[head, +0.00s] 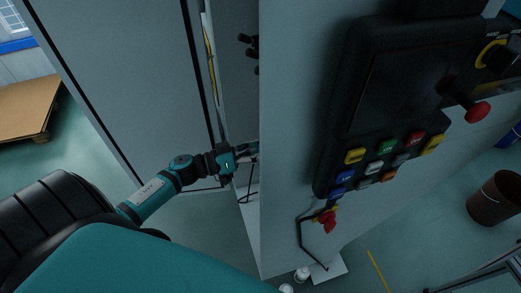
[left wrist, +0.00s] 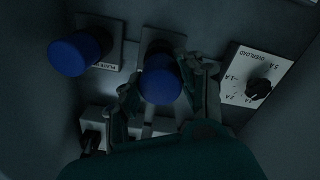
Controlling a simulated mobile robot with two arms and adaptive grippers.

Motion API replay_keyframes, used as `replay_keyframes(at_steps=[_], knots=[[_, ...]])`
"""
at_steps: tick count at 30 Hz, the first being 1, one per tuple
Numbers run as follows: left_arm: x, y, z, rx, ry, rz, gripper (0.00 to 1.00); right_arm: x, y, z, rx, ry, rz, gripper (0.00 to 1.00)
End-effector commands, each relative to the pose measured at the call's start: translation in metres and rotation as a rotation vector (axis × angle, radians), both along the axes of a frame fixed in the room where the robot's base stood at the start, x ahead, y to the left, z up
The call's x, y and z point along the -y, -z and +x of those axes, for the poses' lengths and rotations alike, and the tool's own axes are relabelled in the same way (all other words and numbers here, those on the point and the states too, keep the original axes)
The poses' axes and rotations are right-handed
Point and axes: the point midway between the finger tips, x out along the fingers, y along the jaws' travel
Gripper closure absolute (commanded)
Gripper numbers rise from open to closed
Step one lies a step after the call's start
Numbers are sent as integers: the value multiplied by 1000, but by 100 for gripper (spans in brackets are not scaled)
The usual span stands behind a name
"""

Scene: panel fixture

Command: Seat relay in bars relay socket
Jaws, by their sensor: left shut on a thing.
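My left gripper (head: 247,150) reaches past the edge of the grey cabinet in the head view, and its fingertips are partly hidden there. In the dark left wrist view, its fingers (left wrist: 163,88) stand on both sides of a blue round-capped piece (left wrist: 160,86) and are shut on it. This piece is in front of a grey plate (left wrist: 160,38); I cannot tell whether it is seated. I cannot tell for sure that it is the relay. A second blue round-capped piece (left wrist: 74,56) sits on a labelled plate to its left. My right gripper is not in view.
A pale plate marked OVERLOAD with a black knob (left wrist: 258,88) is close on the right in the left wrist view. A pale block with a black part (left wrist: 93,136) is at lower left. A black control panel (head: 400,110) with coloured buttons hangs on the cabinet.

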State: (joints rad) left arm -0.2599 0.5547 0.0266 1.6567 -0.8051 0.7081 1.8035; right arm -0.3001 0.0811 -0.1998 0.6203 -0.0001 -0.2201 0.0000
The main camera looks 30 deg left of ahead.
Motion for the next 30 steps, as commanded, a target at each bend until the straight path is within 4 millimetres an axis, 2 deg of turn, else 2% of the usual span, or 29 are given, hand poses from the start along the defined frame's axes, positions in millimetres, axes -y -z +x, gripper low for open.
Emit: replay_keyframes(at_steps=[29,30], knots=[[14,-1,17,2,0,0,100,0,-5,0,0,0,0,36],[14,0,17,1,0,0,59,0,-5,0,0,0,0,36]])
